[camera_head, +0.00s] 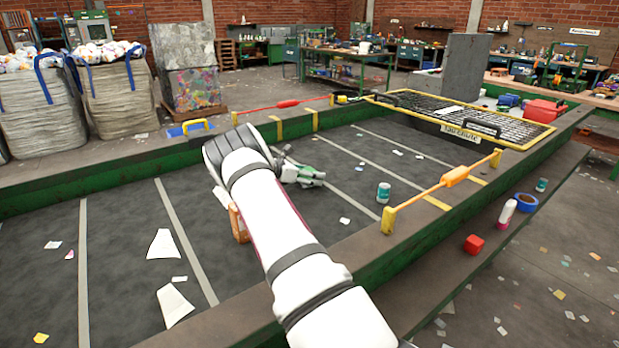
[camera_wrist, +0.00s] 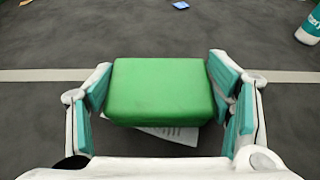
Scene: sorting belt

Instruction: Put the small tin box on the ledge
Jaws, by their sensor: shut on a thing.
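A smooth green box, which I take for the small tin box (camera_wrist: 160,90), sits between the teal-padded fingers of my gripper (camera_wrist: 165,95) in the wrist view. My gripper is shut on it, with pads at its left and right sides. In the head view my gripper (camera_head: 308,174) is over the dark belt, partly behind my white arm, and I cannot make out the box there. The ledge (camera_head: 438,284) is the long low shelf along the belt's right side, beyond the green-edged frame.
On the ledge stand a red cube (camera_head: 473,244), a white-and-pink bottle (camera_head: 507,212), a blue tape roll (camera_head: 526,202) and a small can (camera_head: 541,185). A teal-and-white can (camera_head: 383,192) stands on the belt. An orange barrier bar (camera_head: 454,177) spans two yellow posts.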

